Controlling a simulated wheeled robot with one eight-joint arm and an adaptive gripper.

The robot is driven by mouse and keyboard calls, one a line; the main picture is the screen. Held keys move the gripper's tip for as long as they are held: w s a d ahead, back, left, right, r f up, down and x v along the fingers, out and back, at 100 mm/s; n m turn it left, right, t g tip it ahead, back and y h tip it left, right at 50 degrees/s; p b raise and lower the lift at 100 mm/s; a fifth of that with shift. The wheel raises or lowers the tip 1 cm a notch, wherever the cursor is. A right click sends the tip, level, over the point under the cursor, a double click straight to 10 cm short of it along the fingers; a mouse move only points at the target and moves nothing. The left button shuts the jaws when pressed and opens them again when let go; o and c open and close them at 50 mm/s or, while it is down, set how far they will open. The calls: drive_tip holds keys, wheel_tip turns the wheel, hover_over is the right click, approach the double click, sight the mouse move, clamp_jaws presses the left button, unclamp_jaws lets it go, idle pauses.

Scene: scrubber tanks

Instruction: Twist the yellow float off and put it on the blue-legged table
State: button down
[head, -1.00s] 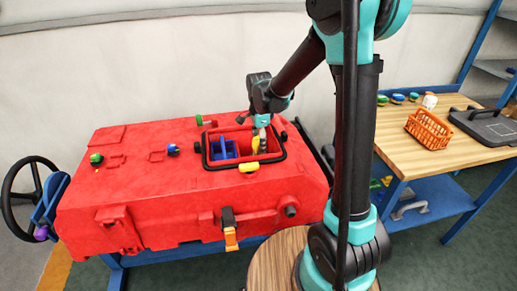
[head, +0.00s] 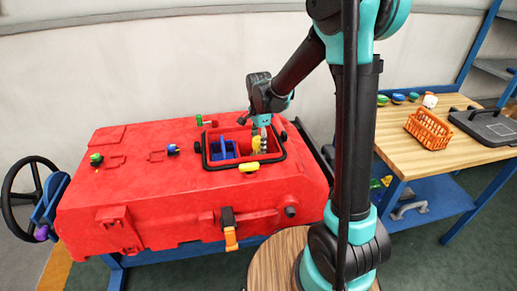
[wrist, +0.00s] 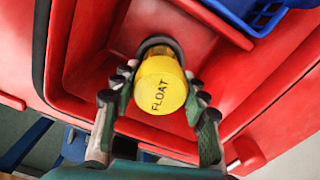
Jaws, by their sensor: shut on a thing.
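The yellow float (wrist: 158,88), a round cap marked FLOAT, sits in a dark ring inside the red tank's open bay in the wrist view. In the head view the float (head: 256,145) is small and partly covered by my fingers. My gripper (wrist: 160,96) reaches down into the bay, with a finger on each side of the float, shut on it. The blue-legged table (head: 391,148) with a wooden top stands at the right, beyond my arm.
A blue basket (head: 222,151) sits in the bay's left part, beside the float. A black hoop handle (head: 204,160) frames the opening. On the table, an orange basket (head: 428,130), a dark case (head: 485,125) and several small caps leave the front of the top clear.

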drive_tip(key=shift+n, duration=0.7)
drive_tip(key=shift+n, duration=0.8)
drive_tip(key=shift+n, duration=0.7)
drive_tip(key=shift+n, duration=0.7)
